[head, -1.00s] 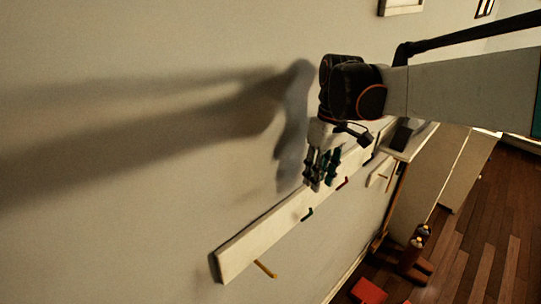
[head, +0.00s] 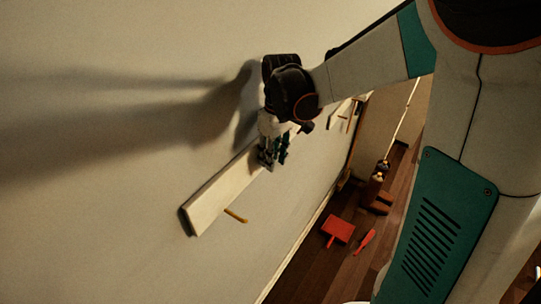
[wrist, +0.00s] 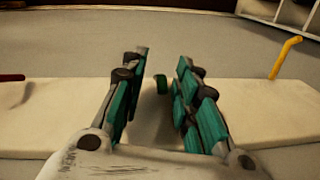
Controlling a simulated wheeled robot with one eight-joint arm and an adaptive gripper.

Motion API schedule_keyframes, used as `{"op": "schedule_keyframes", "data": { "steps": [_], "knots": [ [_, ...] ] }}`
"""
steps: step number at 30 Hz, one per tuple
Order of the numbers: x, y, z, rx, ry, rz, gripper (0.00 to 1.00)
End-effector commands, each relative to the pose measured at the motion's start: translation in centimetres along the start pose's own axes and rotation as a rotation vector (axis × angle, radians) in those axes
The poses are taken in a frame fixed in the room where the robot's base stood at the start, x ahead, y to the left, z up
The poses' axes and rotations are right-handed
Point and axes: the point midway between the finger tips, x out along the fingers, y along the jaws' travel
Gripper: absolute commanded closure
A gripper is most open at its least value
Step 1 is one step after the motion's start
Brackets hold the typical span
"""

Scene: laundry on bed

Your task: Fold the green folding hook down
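A white board (head: 217,196) on the wall carries coloured hooks. My gripper (head: 271,165) is over the board in the head view and hides the green hook there. In the wrist view my gripper (wrist: 160,68) is open, its teal-padded fingers apart. The green folding hook (wrist: 161,84) shows as a small green piece between the fingers, closer to the right finger. It sticks out from the board (wrist: 262,110). I cannot tell whether it touches a finger.
A yellow hook (head: 236,215) sticks out near the board's lower left end; it also shows at right in the wrist view (wrist: 286,56). A dark red hook (wrist: 12,78) is at the left there. A red dustpan (head: 337,230) lies on the floor.

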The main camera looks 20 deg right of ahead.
Motion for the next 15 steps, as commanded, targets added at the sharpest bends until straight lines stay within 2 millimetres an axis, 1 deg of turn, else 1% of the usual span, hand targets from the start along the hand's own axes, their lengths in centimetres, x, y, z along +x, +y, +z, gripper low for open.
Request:
{"op": "schedule_keyframes", "data": {
  "steps": [1, 4, 13, 14, 15],
  "knots": [
    [0.44, -0.01, 0.00, 0.000, 0.000, 0.000, 0.72],
    [0.89, -0.01, -0.01, 0.000, 0.000, 0.000, 0.72],
    [1.05, -0.02, 0.02, 0.000, 0.000, 0.000, 0.72],
    [1.04, -0.02, 0.02, 0.000, 0.000, 0.000, 0.79],
    [1.04, -0.02, 0.02, 0.000, 0.000, 0.000, 0.88]
  ]
}}
